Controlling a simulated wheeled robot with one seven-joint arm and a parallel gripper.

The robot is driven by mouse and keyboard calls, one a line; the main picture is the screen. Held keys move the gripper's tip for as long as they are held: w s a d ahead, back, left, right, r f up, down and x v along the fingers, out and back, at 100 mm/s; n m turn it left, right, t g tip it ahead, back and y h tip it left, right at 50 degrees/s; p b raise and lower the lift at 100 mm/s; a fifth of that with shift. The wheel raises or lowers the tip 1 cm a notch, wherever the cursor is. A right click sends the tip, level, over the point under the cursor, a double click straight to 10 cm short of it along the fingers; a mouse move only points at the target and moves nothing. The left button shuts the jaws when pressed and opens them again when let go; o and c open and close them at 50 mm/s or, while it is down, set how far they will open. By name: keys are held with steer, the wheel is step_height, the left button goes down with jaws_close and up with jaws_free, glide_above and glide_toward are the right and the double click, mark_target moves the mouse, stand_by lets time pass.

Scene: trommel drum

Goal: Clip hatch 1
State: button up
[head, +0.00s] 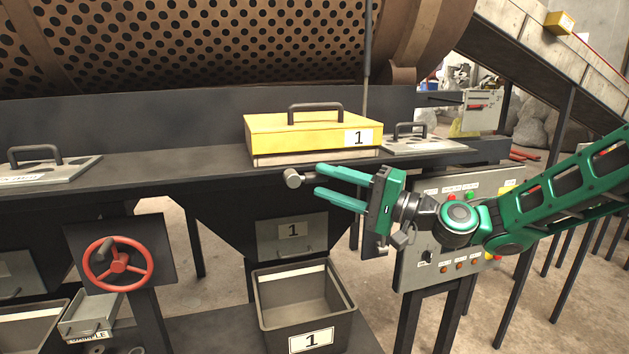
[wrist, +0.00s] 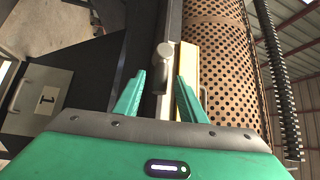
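Hatch 1 (head: 300,133) is a yellow lid with a dark handle on top and a white label "1", lying closed on the dark deck. At its front edge a grey clip lever (head: 293,178) with a rounded end sticks out below the lid. My gripper (head: 318,181) is open, its two green fingers pointing left, just right of the lever's end. In the wrist view the clip lever (wrist: 163,55) shows between and just beyond the fingertips (wrist: 160,75), and the hatch's yellow side (wrist: 188,70) lies close to the right finger. I cannot tell whether the fingers touch the lever.
A perforated drum (head: 200,40) stands behind the deck. Grey hatches lie left (head: 55,172) and right (head: 425,146). Below are a chute door marked 1 (head: 292,236), a grey bin (head: 306,308), a red handwheel (head: 118,264) and a control panel (head: 420,262) under my wrist.

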mark_target(322, 177)
steer(key=shift+x, duration=1.95)
steer(key=shift+c, duration=0.2)
jaws_close()
steer(key=shift+r+n+g+h, duration=0.15)
steer(key=shift+n+g+h, duration=0.15)
steer(key=shift+n+h, duration=0.25)
steer(key=shift+o, duration=0.2)
jaws_free()
steer(key=shift+d, duration=0.15)
